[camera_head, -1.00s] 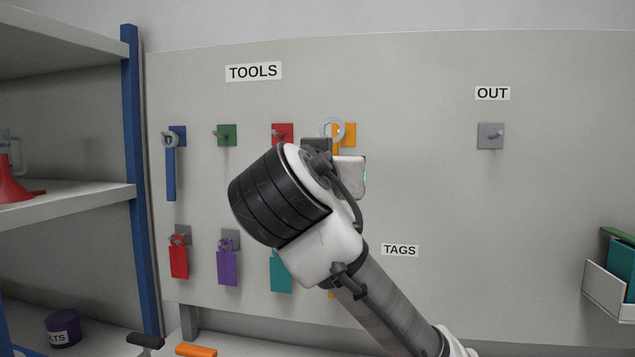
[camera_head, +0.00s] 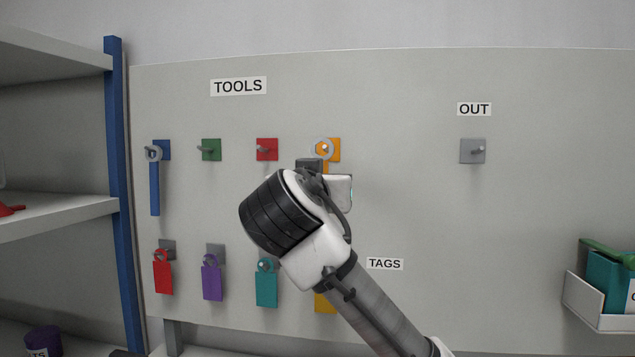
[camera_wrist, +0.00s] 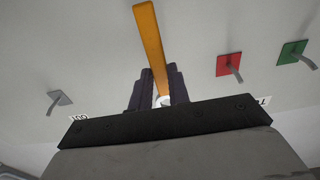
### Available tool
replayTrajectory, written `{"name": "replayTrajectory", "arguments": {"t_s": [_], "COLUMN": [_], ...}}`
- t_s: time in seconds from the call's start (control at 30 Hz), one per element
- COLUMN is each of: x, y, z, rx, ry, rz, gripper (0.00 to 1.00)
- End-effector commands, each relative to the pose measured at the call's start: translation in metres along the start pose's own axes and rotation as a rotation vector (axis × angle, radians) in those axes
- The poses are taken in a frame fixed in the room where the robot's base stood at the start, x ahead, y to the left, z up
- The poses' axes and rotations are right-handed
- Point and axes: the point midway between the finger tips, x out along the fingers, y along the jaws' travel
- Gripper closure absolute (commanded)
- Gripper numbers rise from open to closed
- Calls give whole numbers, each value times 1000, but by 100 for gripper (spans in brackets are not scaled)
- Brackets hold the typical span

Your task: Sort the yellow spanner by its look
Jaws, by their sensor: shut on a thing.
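The yellow spanner has a grey ring end (camera_head: 323,149) and a yellow-orange handle (camera_wrist: 150,40). My gripper (camera_head: 314,167) is shut on it just below the ring; the wrist view shows the handle between the dark fingers (camera_wrist: 158,90). In the head view the ring overlaps the left part of the orange hook plate (camera_head: 335,146) under the TOOLS label (camera_head: 238,86). A small bright spot shows inside the ring, perhaps the peg tip. I cannot tell whether the ring is around the peg. My wrist hides most of the handle in the head view.
A blue spanner (camera_head: 155,185) hangs at the blue plate. The green hook (camera_head: 210,149) and red hook (camera_head: 266,149) are empty. The grey OUT hook (camera_head: 472,151) is empty at right. Several coloured tags, including a purple one (camera_head: 212,283), hang below. A blue-posted shelf (camera_head: 125,200) stands left.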

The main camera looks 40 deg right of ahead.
Motion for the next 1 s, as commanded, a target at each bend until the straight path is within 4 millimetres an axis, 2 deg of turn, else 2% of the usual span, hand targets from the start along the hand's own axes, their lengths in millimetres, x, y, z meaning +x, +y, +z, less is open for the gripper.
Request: {"name": "replayTrajectory", "arguments": {"t_s": [0.5, 0.6, 1.0], "x": [31, 36, 43], "y": [1, 0, 0], "z": [1, 6, 9], "rx": [0, 2, 1], "ry": [1, 0, 1], "rz": [1, 0, -1], "gripper": [100, 100, 100]}}
